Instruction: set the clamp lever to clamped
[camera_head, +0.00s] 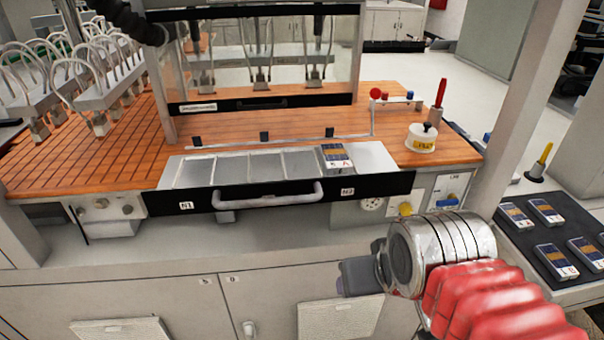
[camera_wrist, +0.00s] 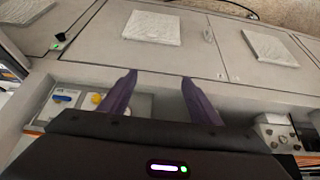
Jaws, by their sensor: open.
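No lever is clearly marked as the clamp lever. A red upright handle (camera_head: 440,94) stands at the right rear of the wooden bench, and a yellow handle (camera_head: 544,154) stands tilted on a black base farther right. A thin post with a red ball (camera_head: 376,94) stands nearer the middle. I cannot read any clamp setting. My gripper (camera_head: 350,280) is in front of the bench cabinet, below the drawer and apart from these handles. In the wrist view, its two purple fingers (camera_wrist: 159,76) are spread and empty, with the cabinet front beyond them.
A black-fronted drawer (camera_head: 261,200) with a grey handle holds a labelled pack (camera_head: 334,157). A yellow knob (camera_head: 405,209) and a blue switch (camera_head: 451,199) are on the bench front. A dark tray (camera_head: 548,233) with several packs lies right. A glass-fronted frame (camera_head: 268,104) stands behind.

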